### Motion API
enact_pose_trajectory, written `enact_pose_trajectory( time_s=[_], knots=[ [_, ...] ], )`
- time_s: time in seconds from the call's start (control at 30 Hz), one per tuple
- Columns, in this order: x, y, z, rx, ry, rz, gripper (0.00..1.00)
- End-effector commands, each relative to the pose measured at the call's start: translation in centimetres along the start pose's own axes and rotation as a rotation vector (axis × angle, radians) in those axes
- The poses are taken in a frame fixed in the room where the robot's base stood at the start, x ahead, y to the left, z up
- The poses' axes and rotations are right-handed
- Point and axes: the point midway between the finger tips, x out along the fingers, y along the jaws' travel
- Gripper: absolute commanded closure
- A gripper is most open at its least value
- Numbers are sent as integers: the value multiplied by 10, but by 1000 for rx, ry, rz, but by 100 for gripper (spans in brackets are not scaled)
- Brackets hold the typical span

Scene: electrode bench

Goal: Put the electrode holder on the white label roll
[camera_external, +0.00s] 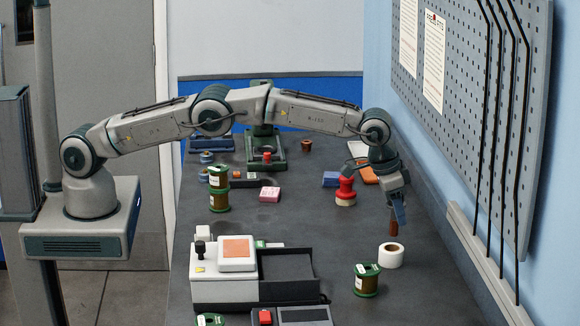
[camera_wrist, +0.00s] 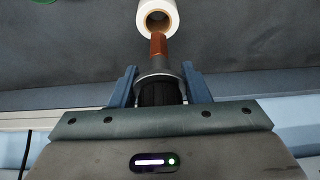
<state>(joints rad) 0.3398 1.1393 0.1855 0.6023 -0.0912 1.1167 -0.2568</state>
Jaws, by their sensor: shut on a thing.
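My gripper (camera_external: 397,208) is shut on the electrode holder (camera_external: 393,228), whose brown lower end hangs down above the bench. In the wrist view the blue fingers of my gripper (camera_wrist: 160,88) close on its black grip, and the grey collar and copper-brown end of the electrode holder (camera_wrist: 157,47) point toward the roll. The white label roll (camera_external: 391,256) stands on the bench just below the brown end, with a gap between them in the outside view. In the wrist view the white label roll (camera_wrist: 157,12) shows its open core, partly overlapped by the brown tip.
A green-and-brown spool (camera_external: 366,281) stands in front of the roll. A white machine with a dark tray (camera_external: 287,272) is to the left. A red-and-white item (camera_external: 345,191) and an orange item (camera_external: 368,173) lie behind. The wall ledge (camera_external: 485,260) borders the right.

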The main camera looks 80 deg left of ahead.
Motion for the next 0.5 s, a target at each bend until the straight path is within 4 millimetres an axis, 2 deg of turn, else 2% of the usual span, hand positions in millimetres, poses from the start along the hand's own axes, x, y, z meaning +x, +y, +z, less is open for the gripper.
enact_pose_trajectory(
  time_s=[0.27,0.5],
  knots=[
    [33,-1,10,0,-2,-1,88],
    [37,-1,11,-1,1,-1,88]
  ],
)
